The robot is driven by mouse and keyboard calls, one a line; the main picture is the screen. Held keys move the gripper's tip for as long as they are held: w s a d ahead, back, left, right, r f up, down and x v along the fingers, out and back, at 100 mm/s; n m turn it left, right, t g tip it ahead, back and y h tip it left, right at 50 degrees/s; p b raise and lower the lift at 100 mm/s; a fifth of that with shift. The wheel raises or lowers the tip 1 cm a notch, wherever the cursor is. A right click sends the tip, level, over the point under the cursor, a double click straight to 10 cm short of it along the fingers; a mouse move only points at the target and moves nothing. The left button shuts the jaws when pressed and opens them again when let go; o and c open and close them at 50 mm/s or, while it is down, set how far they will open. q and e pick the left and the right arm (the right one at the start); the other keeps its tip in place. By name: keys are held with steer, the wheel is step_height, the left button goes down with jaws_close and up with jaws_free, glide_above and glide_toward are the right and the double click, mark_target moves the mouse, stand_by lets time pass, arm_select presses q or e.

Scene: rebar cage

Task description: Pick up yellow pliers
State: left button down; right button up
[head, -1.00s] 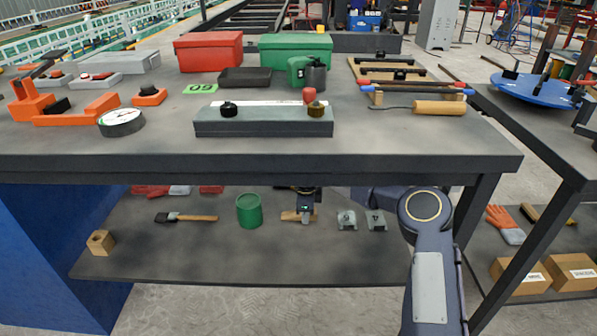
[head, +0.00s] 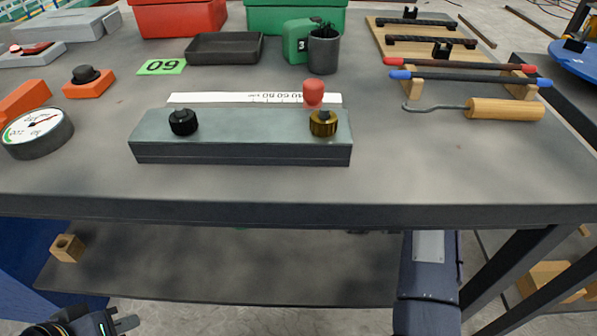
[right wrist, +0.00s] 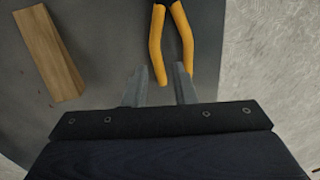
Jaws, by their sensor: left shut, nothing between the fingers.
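The yellow pliers (right wrist: 157,45) show in the right wrist view as two orange-yellow handles pointing toward my right gripper (right wrist: 159,69). Their jaws are out of view beyond the top edge. The right gripper is open, its two grey fingers apart. The left handle's end appears between the fingertips in the picture; contact cannot be told. The other handle's end lies near the right fingertip. In the head view, the pliers and right gripper are hidden below the tabletop. My left gripper (head: 122,324) is shut and empty at the lower left.
A wooden piece (right wrist: 48,50) lies left of the pliers. The tabletop (head: 430,185) overhangs the lower shelf (head: 210,265), on which a wooden block (head: 67,248) stands at left. The grey fixture (head: 240,140) and hook tool (head: 505,109) lie on top.

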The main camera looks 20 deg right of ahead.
steer(key=f, duration=0.1)
steer(key=f+b, duration=0.1)
steer(key=f, duration=0.3)
steer(key=shift+w+d+b, duration=0.1)
steer(key=shift+w+b, duration=0.2)
jaws_close()
